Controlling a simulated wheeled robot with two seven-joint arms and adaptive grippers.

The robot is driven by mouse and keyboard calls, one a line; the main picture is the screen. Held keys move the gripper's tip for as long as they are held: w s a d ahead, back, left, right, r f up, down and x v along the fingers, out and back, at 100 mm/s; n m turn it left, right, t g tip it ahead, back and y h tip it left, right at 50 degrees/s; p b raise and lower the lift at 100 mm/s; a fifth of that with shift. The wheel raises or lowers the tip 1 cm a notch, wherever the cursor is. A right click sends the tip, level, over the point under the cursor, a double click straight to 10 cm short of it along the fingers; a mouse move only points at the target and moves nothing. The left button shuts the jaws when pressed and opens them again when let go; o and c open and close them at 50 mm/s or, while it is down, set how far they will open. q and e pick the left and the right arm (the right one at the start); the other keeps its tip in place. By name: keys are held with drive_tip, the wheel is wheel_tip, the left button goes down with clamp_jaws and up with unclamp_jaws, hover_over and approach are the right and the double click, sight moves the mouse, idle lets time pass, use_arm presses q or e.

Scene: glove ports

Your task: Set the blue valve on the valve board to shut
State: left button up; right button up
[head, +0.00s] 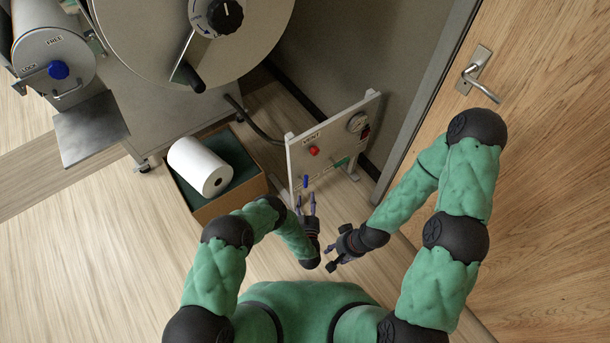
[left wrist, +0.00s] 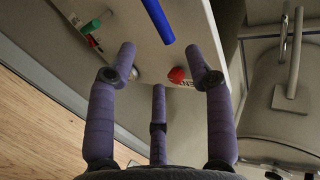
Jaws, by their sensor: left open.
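The valve board (head: 330,150) is a pale upright panel standing on the floor. Its blue valve handle (head: 306,182) is low near the panel's left end, roughly upright in the head view. In the left wrist view the blue handle (left wrist: 158,20) is a slanted bar at the top, beyond the fingertips. My left gripper (head: 305,198) is open and empty just in front of the blue handle, apart from it. Its purple fingers (left wrist: 160,62) are spread in the left wrist view. My right gripper (head: 331,258) is lower, away from the board; its dark fingers are too small to judge.
The board also carries a red knob (head: 314,151), a green handle (head: 341,162) and a gauge (head: 357,121). A box (head: 234,202) with a white roll (head: 202,167) stands left of it. A wooden door (head: 540,150) is at right, a large machine (head: 150,30) upper left.

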sight(307, 180)
use_arm(q)
drive_tip(key=shift+t, duration=0.3)
drive_tip(key=w+b, duration=0.3)
drive_tip(key=w, duration=0.7)
drive_tip(key=shift+w+a+r+b, duration=0.1)
drive_tip(key=shift+w+a+b, duration=0.05)
drive_tip(key=shift+w+b, duration=0.2)
clamp_jaws()
